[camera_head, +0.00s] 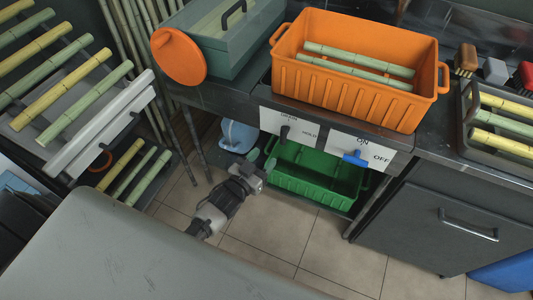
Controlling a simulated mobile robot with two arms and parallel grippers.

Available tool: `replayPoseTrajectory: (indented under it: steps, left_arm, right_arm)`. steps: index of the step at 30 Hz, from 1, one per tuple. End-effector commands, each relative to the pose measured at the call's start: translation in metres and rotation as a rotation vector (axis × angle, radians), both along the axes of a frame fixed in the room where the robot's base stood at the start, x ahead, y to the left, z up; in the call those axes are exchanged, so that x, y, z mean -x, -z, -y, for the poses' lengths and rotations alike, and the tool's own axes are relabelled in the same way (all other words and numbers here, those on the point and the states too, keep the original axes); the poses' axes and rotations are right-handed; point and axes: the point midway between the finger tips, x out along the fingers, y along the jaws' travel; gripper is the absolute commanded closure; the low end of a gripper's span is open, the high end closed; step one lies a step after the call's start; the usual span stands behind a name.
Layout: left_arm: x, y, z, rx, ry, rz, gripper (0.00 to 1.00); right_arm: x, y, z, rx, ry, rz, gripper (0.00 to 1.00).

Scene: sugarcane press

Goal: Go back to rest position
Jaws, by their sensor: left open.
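My left gripper (262,166) shows near the middle of the head view, at the end of my grey and black arm. It is open, and I see nothing held in it. It is in front of the counter's lower edge, near the left end of the green crate (312,191). In the picture it lies below and left of the black lever (284,132) on the white label panel. I cannot tell whether it touches anything. My right gripper is not in view.
An orange crate (350,98) with cane pieces stands on the counter. A blue lever (355,158) sits by the ON/OFF label. A teal press box (225,50) and round orange lid (178,56) are upper left. A cane rack (100,135) stands left. Tiled floor (270,235) is open below.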

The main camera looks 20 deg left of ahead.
Motion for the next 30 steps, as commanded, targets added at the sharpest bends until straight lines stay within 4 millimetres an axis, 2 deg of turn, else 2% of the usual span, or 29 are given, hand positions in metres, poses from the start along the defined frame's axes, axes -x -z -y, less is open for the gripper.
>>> replayPoseTrajectory:
  steps: [13, 17, 20, 23, 24, 26, 27, 29, 30]
  left_arm:
    - [0.0, 0.0, 0.0, 0.0, 0.0, -0.001, 0.5]
    - [0.006, 0.019, -0.002, -0.013, -0.011, -0.059, 0.5]
    - [0.024, 0.062, -0.007, -0.042, -0.032, -0.193, 0.5]
    - [0.061, 0.121, -0.014, -0.084, -0.057, -0.388, 0.5]
    - [0.08, 0.146, -0.016, -0.105, -0.065, -0.474, 0.5]
    - [0.112, 0.18, -0.02, -0.133, -0.074, -0.598, 0.5]
    - [0.135, 0.2, -0.023, -0.152, -0.077, -0.679, 0.5]
    - [0.173, 0.227, -0.026, -0.182, -0.079, -0.801, 0.5]
    - [0.199, 0.243, -0.028, -0.199, -0.079, -0.88, 0.5]
  right_arm:
    - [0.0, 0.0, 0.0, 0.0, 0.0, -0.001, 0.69]
    - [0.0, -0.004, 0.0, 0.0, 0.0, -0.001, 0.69]
    - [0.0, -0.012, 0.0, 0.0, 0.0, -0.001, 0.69]
    - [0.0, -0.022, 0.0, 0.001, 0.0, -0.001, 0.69]
    - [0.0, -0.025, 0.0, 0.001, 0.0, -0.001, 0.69]
    - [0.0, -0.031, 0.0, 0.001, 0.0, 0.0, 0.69]
    - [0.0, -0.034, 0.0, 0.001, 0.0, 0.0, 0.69]
    - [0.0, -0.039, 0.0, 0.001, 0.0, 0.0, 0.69]
    - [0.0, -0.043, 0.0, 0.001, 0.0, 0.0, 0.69]
